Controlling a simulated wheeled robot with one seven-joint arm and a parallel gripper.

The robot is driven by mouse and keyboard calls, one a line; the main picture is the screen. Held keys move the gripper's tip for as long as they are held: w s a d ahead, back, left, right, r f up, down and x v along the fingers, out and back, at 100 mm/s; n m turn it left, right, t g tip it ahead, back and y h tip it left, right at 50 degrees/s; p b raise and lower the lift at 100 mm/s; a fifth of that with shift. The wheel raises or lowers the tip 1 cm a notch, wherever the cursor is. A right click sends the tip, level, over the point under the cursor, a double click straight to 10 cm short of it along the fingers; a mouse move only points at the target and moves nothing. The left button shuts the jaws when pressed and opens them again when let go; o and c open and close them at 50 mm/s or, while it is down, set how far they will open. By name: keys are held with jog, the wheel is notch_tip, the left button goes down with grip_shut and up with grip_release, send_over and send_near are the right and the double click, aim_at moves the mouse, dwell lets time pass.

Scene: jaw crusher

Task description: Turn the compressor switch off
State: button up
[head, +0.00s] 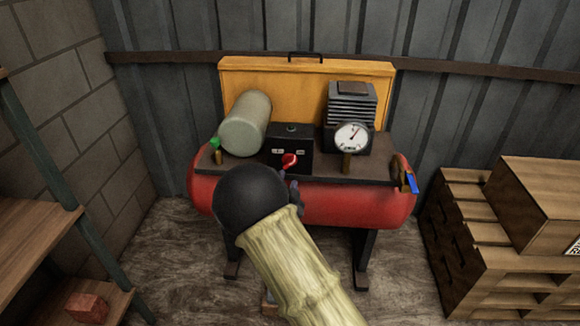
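The compressor (330,204) has a red tank on dark legs and stands against the corrugated wall. A black control box (303,155) sits on its top plate, with a red switch knob (289,160) low on its front. My gripper (294,186) is a small dark shape just below the knob, mostly hidden behind my round black wrist. I cannot tell whether its fingers touch the knob, or whether they are open or shut.
A gauge (352,137), a grey-green cylinder (245,123) and a blue-handled valve (410,181) are on the compressor. Wooden pallets (462,230) with a box (535,205) stand right. A shelf (30,235) with a brick (87,307) stands left.

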aim_at(290, 165)
jog(key=w, duration=0.8)
jog(key=shift+w+d+b, duration=0.1)
jog(key=shift+w+b, duration=0.1)
jog(key=shift+b, duration=0.2)
jog(key=shift+c, duration=0.5)
grip_shut()
